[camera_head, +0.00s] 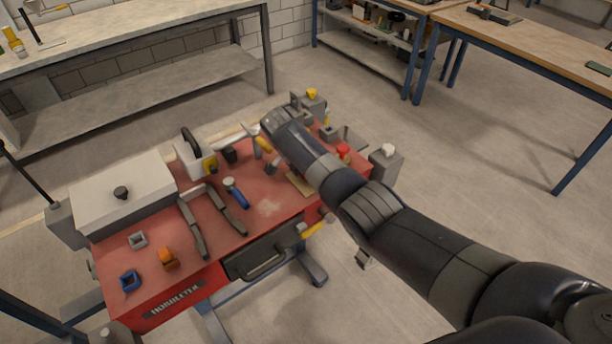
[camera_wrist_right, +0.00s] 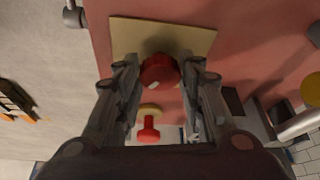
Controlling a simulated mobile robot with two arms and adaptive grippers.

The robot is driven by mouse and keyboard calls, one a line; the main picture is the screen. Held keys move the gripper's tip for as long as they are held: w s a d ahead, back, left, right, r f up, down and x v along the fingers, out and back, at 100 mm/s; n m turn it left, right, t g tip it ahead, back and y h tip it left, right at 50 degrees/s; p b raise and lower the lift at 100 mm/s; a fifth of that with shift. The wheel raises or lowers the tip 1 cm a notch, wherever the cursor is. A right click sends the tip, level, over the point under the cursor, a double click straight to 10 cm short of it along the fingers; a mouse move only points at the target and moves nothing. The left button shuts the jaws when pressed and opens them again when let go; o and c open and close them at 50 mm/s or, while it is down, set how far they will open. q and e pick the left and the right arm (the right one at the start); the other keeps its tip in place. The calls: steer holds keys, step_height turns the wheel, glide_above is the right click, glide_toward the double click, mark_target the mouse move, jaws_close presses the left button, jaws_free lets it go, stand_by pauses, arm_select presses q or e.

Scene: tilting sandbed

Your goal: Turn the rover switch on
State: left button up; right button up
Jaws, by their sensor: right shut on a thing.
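My right gripper (camera_wrist_right: 158,74) shows in the right wrist view, its two dark fingers closed around a red knob (camera_wrist_right: 158,70). The knob sits over a beige plate (camera_wrist_right: 205,38) on the red tabletop. The beige plate also shows in the head view (camera_head: 299,184), partly covered by my right arm, which hides the held knob there. No on or off marking of a rover switch is readable. My left gripper is not in view.
A second red knob (camera_wrist_right: 148,132) on a pale base stands near the fingers. The red bench (camera_head: 270,207) also holds a white box (camera_head: 123,190), black-handled tongs (camera_head: 192,228), a blue-handled tool (camera_head: 235,191) and an orange block (camera_head: 168,259). Its front middle has some free room.

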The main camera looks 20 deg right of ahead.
steer(key=shift+f+m+g+b, duration=0.2)
steer(key=shift+m+g+b, duration=0.1)
steer(key=shift+m+b, duration=0.65)
steer(key=shift+w+r+m+h+b, duration=0.15)
steer(key=shift+m+h+b, duration=0.2)
steer(key=shift+b, duration=0.25)
steer(key=o, duration=1.1)
steer(key=shift+c, duration=0.2)
steer(key=v, duration=1.2)
steer(key=shift+d, duration=0.1)
